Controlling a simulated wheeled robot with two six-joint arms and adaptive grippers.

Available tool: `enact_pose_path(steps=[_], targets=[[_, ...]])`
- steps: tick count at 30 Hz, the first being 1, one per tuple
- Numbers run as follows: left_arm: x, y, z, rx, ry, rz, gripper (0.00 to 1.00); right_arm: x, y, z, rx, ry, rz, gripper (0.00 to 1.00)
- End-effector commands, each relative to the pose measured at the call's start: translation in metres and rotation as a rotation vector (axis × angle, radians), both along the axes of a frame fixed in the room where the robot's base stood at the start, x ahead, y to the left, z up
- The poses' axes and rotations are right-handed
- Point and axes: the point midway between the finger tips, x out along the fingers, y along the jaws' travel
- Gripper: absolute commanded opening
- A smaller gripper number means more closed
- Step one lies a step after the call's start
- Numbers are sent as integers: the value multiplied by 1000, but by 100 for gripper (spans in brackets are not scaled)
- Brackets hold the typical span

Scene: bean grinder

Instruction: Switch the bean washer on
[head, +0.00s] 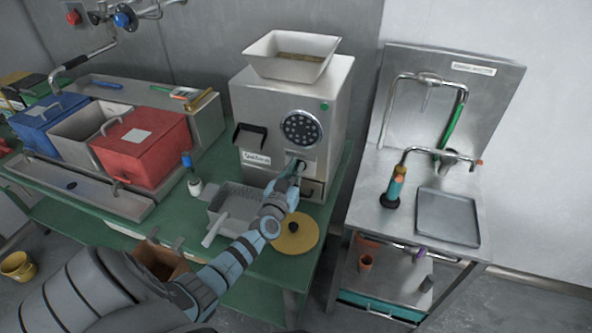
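A grey box-shaped machine (257,110) with a white hopper on top stands on the green table. My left gripper (291,171) is at the lower front of this machine, by a dark round knob or opening (301,164). Whether it touches is hard to tell, and its fingers are too small to show a gap. My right gripper is not in view.
Blue (47,118) and red (143,150) bins and a small bottle (192,178) stand left. A steel sink bench (363,215) with taps stands right, beyond a gap.

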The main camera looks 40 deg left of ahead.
Motion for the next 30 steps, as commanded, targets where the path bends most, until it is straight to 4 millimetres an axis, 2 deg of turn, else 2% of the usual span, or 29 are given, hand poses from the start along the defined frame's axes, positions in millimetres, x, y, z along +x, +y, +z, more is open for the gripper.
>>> enact_pose_path(steps=[14, 20, 30], targets=[[-1, 1, 0, -62, -20, 0, 0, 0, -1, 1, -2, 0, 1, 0], [-1, 3, -1, -177, -58, 0, 0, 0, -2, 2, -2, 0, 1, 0], [-3, 8, -3, -461, -158, -1, 0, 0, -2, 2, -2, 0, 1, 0]])
